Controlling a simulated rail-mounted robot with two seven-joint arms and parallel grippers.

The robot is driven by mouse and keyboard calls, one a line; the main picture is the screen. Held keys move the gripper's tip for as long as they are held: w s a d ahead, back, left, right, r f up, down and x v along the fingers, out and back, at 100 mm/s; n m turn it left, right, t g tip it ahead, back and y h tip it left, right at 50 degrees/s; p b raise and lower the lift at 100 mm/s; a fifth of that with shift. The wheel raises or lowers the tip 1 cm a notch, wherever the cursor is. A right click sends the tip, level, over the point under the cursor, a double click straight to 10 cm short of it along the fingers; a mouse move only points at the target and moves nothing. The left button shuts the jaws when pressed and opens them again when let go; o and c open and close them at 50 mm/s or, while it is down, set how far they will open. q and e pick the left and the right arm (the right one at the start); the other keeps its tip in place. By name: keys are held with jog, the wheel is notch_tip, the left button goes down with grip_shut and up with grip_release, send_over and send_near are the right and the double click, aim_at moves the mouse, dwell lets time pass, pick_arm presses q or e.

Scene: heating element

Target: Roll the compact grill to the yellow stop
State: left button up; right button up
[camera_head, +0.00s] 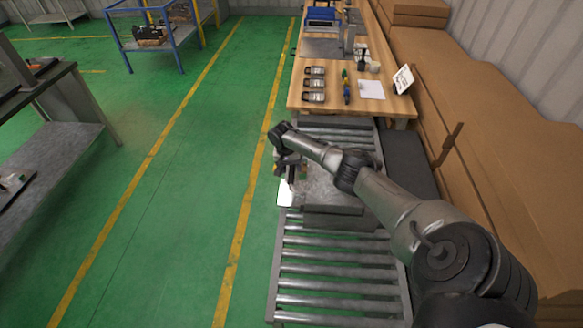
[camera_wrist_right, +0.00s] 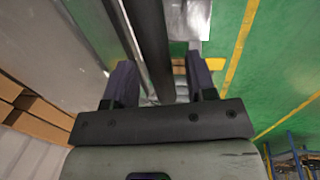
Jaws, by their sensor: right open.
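The compact grill (camera_head: 328,190), a grey metal box with a flat top, sits on the roller conveyor (camera_head: 335,270). My right gripper (camera_head: 289,172) is over the grill's left side in the head view. In the right wrist view the gripper (camera_wrist_right: 162,78) is open, with a dark bar (camera_wrist_right: 152,35) running between its fingers. The bar looks like part of the grill; I cannot tell whether the fingers touch it. A small yellow piece (camera_wrist_right: 214,64), possibly the yellow stop, shows beside the right finger in the wrist view. My arm hides part of the grill. My left gripper is out of view.
Bare rollers lie nearer than the grill, and a short stretch lies beyond it. A wooden workbench (camera_head: 400,108) with tools stands past the conveyor's far end. Cardboard boxes (camera_head: 480,110) line the right. Green floor (camera_head: 190,200) is open on the left.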

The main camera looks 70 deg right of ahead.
notch_tip(320, 180, up, 13)
jog(key=w+p, duration=0.1)
jog(key=w, duration=0.1)
jog(key=shift+w+a+r+p, duration=0.2)
jog(key=shift+w+a+p, duration=0.1)
jog(key=shift+a, duration=0.1)
dwell(0.6)
